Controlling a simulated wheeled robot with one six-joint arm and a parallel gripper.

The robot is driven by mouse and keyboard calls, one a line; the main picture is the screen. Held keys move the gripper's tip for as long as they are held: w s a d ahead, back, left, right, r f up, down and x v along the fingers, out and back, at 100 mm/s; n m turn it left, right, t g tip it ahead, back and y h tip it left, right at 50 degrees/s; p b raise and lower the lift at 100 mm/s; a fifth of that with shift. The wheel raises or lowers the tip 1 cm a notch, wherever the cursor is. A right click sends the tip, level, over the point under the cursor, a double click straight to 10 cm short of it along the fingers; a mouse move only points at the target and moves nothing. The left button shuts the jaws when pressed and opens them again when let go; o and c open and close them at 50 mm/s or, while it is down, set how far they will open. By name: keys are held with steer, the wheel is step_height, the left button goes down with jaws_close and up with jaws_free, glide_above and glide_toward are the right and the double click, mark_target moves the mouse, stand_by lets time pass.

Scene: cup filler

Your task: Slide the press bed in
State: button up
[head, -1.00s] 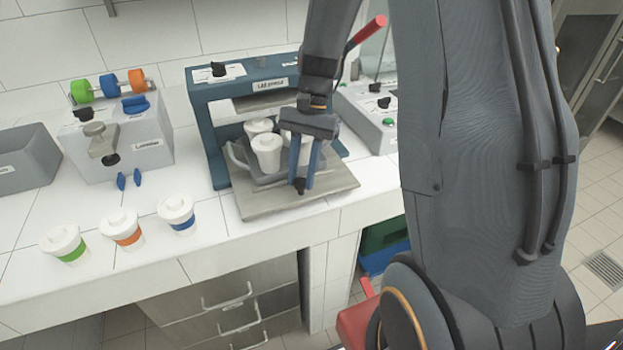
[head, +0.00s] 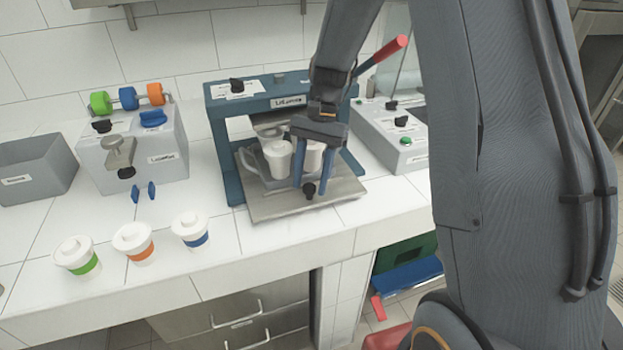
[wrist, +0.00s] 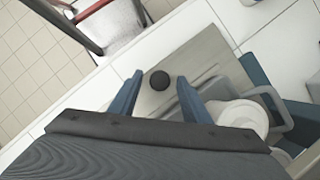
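The press (head: 222,150) is a dark blue frame with a label on its top beam. Its bed is a grey metal plate (head: 275,208) that juts out at the front, partly under the frame. A grey holder with white lidded cups (head: 277,160) rides on the bed; the rear ones are partly hidden by the press and my arm. A black knob (wrist: 159,80) stands at the bed's front. My gripper (head: 311,186) is down at the knob, fingers apart. In the wrist view the knob lies between the fingertips (wrist: 157,88), with gaps on both sides.
A red-handled lever (head: 385,55) rises at the press's right. A grey control box (head: 395,135) with a green button stands right of it. A labelled machine (head: 140,150) and grey bin (head: 40,170) are at left. Three banded cups (head: 133,240) stand at the front left counter.

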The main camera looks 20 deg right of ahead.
steer(key=b+v, duration=0.2)
steer(key=v, duration=0.5)
steer(key=shift+w+d+r, duration=0.1)
steer(key=shift+r, duration=0.25)
